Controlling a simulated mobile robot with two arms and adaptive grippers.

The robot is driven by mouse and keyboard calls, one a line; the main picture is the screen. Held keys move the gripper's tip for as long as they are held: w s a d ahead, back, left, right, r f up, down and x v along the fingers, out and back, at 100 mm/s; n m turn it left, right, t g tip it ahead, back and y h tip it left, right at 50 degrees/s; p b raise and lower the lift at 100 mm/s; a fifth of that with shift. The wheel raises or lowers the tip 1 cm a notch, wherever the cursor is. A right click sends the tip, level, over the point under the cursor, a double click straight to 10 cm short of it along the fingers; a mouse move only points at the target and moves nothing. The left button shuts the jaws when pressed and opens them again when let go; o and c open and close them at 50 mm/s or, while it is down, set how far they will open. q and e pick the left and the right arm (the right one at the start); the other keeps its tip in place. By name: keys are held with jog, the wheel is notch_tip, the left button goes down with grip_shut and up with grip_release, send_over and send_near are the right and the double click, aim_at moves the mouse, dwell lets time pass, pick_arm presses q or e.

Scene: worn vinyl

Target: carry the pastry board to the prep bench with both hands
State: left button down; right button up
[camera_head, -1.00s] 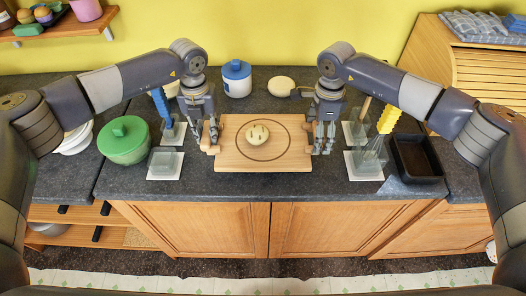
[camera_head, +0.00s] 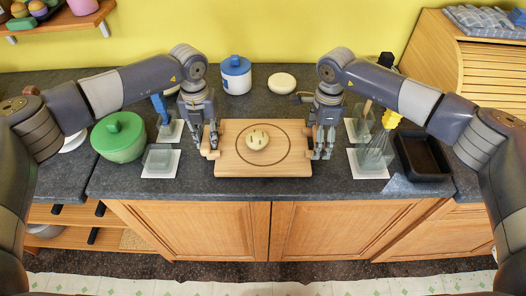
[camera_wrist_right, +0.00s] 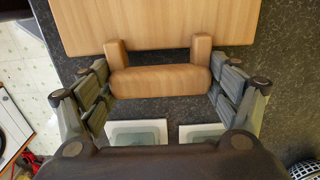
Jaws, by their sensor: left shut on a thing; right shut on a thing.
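The pastry board (camera_head: 230,163) is a pale wooden board with a dark ring and a handle at each side. It looks level over the dark countertop (camera_head: 235,188); I cannot tell whether it touches it. A round, scored dough piece (camera_head: 257,139) sits on it within the ring. My left gripper (camera_head: 205,140) is shut on the left handle. My right gripper (camera_head: 322,146) is shut on the right handle (camera_wrist_right: 160,80), which lies between its fingers in the right wrist view. I cannot tell which surface is the prep bench.
A green lidded pot (camera_head: 119,138) and a glass block on a white mat (camera_head: 160,163) stand left. A blue-lidded jar (camera_head: 236,76) and a pale disc (camera_head: 282,82) are behind.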

pick_arm(q)
jog(key=shift+f+b, duration=0.35)
jog(key=shift+f, duration=0.15)
pick_arm(e)
jog(key=shift+f, duration=0.45)
pick_arm(q)
jog(key=c, duration=1.7)
grip_release()
pick_arm(e)
jog(key=o, duration=1.5)
jog(key=shift+d, duration=0.1)
pick_arm(q)
jog(key=o, duration=0.3)
pick_arm(e)
jog(key=shift+o, duration=1.4)
pick_arm(q)
jog(key=shift+o, duration=0.2)
jog(key=shift+s, duration=0.1)
jog(key=shift+r, duration=0.1)
